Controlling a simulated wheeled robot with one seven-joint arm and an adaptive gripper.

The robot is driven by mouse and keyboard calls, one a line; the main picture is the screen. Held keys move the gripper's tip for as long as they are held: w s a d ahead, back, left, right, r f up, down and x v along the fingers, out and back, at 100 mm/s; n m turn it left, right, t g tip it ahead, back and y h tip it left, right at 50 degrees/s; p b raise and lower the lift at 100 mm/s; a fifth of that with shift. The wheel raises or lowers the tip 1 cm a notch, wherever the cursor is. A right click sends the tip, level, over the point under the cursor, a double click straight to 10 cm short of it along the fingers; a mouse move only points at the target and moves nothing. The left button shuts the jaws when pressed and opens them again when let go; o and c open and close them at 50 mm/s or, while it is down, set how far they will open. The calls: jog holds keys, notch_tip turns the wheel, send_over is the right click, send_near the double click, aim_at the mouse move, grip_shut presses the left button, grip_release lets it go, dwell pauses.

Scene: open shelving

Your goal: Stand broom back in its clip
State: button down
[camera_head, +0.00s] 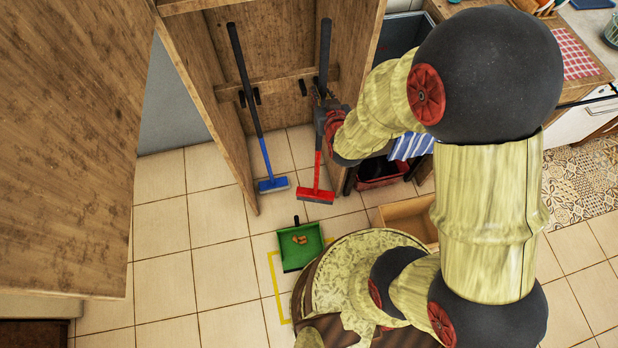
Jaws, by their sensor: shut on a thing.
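A red broom (317,172) with a dark upper handle stands nearly upright at the right side of the open wooden cabinet. Its red head is low, near the floor tiles; I cannot tell if it touches them. My gripper (322,104) is shut on the broom's handle at mid-height. A dark clip prong (303,88) shows on the cabinet's back rail, just left of the handle. The rest of that clip is hidden behind the gripper and handle, so I cannot tell whether the handle sits in it.
A blue broom (259,135) stands between two dark prongs on the left of the rail (276,83). A green dustpan (301,246) with brown bits lies on the floor. A wooden cabinet door (70,130) stands open at left. A drawer (408,215) is right.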

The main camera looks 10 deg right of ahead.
jog(key=shift+s+f, duration=0.2)
jog(key=shift+f, duration=0.15)
notch_tip(320, 180, down, 5)
jog(key=b, duration=0.3)
jog(key=shift+f+b, duration=0.15)
jog(key=shift+b, duration=0.25)
jog(key=shift+w, duration=0.1)
jog(key=shift+w+d+f+b, duration=0.15)
jog(key=shift+w+f+b, duration=0.55)
jog(key=shift+w, duration=2.3)
jog(key=shift+w+d+f+b, duration=0.15)
jog(key=shift+w+f+b, duration=0.5)
jog(key=shift+w, duration=2.3)
jog(key=shift+w+d+f+b, duration=0.25)
jog(key=shift+w+b, duration=0.75)
jog(key=shift+w, duration=2)
jog(key=shift+a+f, duration=0.1)
jog(key=shift+f, duration=0.15)
jog(key=c, duration=1.7)
grip_release()
jog(key=shift+s+f, duration=0.1)
